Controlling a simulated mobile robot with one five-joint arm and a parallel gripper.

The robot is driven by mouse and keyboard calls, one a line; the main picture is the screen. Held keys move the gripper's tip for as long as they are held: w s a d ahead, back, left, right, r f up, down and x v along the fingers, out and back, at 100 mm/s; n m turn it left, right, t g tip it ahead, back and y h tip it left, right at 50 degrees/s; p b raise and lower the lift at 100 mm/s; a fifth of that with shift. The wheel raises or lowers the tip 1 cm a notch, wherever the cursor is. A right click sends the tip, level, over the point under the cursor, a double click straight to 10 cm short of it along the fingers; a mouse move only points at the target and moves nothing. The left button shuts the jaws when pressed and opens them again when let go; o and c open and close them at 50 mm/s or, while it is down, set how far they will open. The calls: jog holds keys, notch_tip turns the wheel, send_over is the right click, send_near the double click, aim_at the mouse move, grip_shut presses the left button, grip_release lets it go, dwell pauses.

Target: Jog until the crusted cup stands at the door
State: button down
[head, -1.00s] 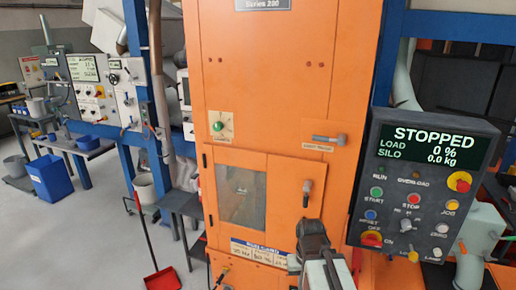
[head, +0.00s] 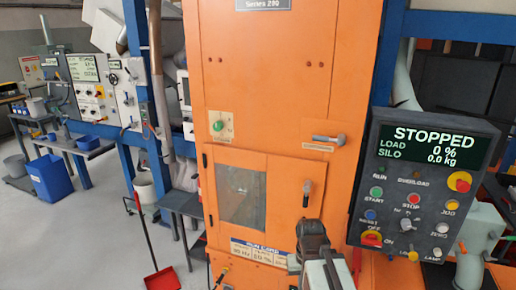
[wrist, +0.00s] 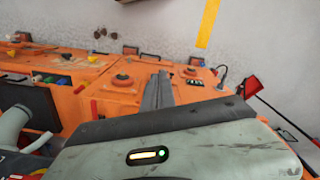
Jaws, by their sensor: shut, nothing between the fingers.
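The orange elevator casing (head: 262,90) stands ahead of me, and its lower door (head: 285,182) is closed. The door has a grey window (head: 240,197), and I cannot make out a cup behind it. The control panel (head: 425,190) at the right reads STOPPED, load 0 %, silo 0.0 kg. Its yellow jog button (head: 450,206) sits at the right edge, below the red emergency stop on yellow (head: 459,181). My gripper (head: 311,230) is shut and empty before the door's lower right, left of the panel. Its dark fingers also show together in the wrist view (wrist: 159,85).
A door handle (head: 307,193) is close above my gripper. A lever (head: 329,139) sticks out above the door. A red dustpan (head: 162,280) lies on the floor at the left, and a blue bin (head: 50,178) stands farther left. The floor between them is clear.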

dwell(0.4)
jog(key=w+a+r+m+t+y+p, duration=0.2)
jog(key=w+a+r+m+y, duration=0.2)
jog(key=a+r+m+y, duration=0.15)
jog(key=w+d+r+m+t+y+p, duration=0.1)
jog(key=d+r+m+t+y+p, duration=0.15)
jog(key=d+r, duration=0.45)
jog(key=w+d+r+m+t+y+p, duration=0.1)
jog(key=w+d+r+m+t+p, duration=0.2)
jog(key=d, duration=0.7)
jog(key=s+d+r+m+t+h+p, duration=0.1)
jog(key=s+d, duration=0.4)
jog(key=d, duration=0.5)
jog(key=s+d+r+m+t+h+p, duration=0.2)
jog(key=s+d+r, duration=0.3)
jog(key=d, duration=0.6)
jog(key=s+d+r+m+t+h+p, duration=0.2)
jog(key=s+d+r+m, duration=0.2)
jog(key=d, duration=0.7)
jog(key=shift+s+r, duration=0.45)
jog(key=shift+s, duration=0.65)
send_near(452, 206)
jog(key=shift+w+a+f, duration=0.8)
jog(key=shift+w+f, duration=0.15)
jog(key=shift+w, duration=0.1)
jog(key=shift+w+a+f, duration=0.85)
jog(key=shift+w+f, duration=0.05)
jog(key=shift+w, duration=0.15)
